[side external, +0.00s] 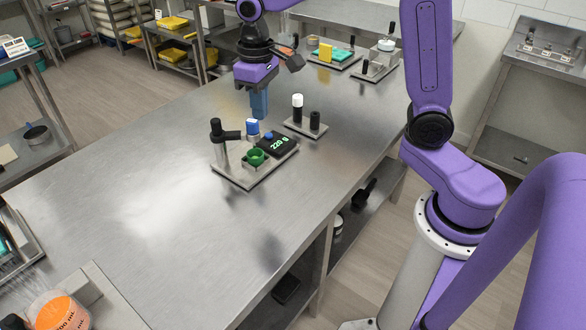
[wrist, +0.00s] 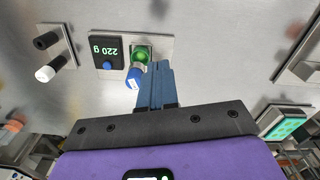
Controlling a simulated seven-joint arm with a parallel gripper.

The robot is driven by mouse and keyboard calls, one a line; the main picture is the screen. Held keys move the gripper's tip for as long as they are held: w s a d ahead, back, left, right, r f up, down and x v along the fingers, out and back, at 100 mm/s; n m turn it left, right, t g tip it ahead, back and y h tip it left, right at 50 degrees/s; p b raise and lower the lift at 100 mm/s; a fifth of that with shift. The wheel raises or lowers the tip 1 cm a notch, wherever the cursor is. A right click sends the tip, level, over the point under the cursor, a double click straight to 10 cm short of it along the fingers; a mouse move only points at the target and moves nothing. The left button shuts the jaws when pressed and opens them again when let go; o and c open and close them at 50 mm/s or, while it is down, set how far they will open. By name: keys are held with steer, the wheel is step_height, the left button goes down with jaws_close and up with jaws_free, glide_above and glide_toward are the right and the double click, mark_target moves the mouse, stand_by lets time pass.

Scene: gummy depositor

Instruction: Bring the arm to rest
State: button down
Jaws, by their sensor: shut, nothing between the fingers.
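My gripper (side external: 260,104) is purple and black with blue fingers that point down. The fingers are shut with nothing between them. It is above the steel table, behind the depositor station plate (side external: 229,178) in the side view. In the wrist view the shut fingers (wrist: 156,78) point toward the green cup (wrist: 142,53) on that plate. They partly overlap the blue-and-white item (wrist: 135,77) in the picture. I cannot tell the exact gap between them.
The plate carries a display reading 220 g (side external: 279,144) and a black post (side external: 217,135). A small plate with a white-topped post (side external: 298,105) and a black post (side external: 314,121) stands nearby. Trays with a yellow block (side external: 325,52) are farther back. The table's front left (side external: 140,220) is clear.

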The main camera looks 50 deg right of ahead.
steer(key=s+d+f+n, duration=0.1)
steer(key=s+n, duration=0.3)
steer(key=s, duration=0.9)
steer(key=s+d+f+n, duration=0.1)
steer(key=s+n, duration=0.4)
steer(key=s, duration=0.8)
steer(key=shift+s+f+n, duration=0.15)
steer(key=shift+f+n, duration=0.15)
steer(key=shift+f, duration=0.15)
